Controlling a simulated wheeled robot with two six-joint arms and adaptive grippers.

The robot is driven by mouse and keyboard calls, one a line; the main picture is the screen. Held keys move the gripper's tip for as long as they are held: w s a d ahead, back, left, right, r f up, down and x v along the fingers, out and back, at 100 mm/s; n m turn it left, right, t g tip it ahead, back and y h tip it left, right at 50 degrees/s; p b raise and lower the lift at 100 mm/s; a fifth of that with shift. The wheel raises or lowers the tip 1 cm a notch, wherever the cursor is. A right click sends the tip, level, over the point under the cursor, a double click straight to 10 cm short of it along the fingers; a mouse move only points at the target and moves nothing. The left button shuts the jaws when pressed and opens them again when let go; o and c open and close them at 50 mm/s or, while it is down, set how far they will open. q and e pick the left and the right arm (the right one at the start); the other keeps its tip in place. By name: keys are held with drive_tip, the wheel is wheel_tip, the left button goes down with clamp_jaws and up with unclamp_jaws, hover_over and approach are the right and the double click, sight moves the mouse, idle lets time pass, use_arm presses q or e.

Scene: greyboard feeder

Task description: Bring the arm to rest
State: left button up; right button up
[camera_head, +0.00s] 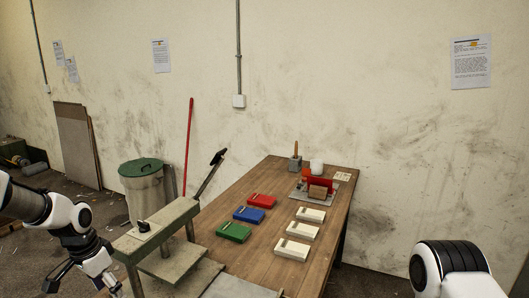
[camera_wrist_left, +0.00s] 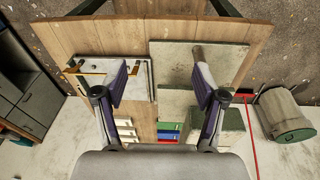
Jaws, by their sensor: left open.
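My left arm comes in at the lower left of the head view. Its gripper (camera_head: 112,286) is low at the left, by the grey bench machine (camera_head: 160,238), and is partly cut off by the bottom edge. In the left wrist view the two fingers of the left gripper (camera_wrist_left: 164,82) stand wide apart with nothing between them. They hang above the bench and table and appear to touch nothing. Part of my right arm (camera_head: 450,268) shows at the lower right of the head view. Its gripper is outside the picture.
A wooden table (camera_head: 270,262) holds red (camera_head: 262,201), blue (camera_head: 249,214) and green (camera_head: 233,231) boxes, white boxes (camera_head: 301,230), and a tray of items. A lidded bin (camera_head: 144,190) and red pole (camera_head: 188,145) stand by the wall. Floor between table and right arm looks clear.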

use_arm(q)
drive_tip(key=s+d+f+g+b, duration=0.2)
drive_tip(key=s+d+f+b, duration=0.15)
drive_tip(key=s+f, duration=0.6)
drive_tip(key=s+d+f+g+b, duration=0.2)
drive_tip(key=s+d+f, duration=0.3)
drive_tip(key=f, duration=0.7)
drive_tip(key=s+d+f+g+b, duration=0.2)
drive_tip(key=s+f, duration=0.6)
drive_tip(key=f, duration=0.3)
drive_tip(key=s+d+f+n+t+b, duration=0.1)
drive_tip(key=s+d+f+n, duration=0.1)
drive_tip(key=s, duration=0.4)
drive_tip(key=s+d+f+n+t+b, duration=0.1)
drive_tip(key=s+d+f, duration=0.1)
drive_tip(key=s, duration=0.4)
drive_tip(key=w+n+t, duration=0.1)
drive_tip(key=w, duration=0.1)
drive_tip(key=w+a+n+t+y, duration=0.1)
drive_tip(key=w+t, duration=0.1)
drive_tip(key=shift+w+r, duration=0.1)
drive_tip(key=shift+r, duration=0.1)
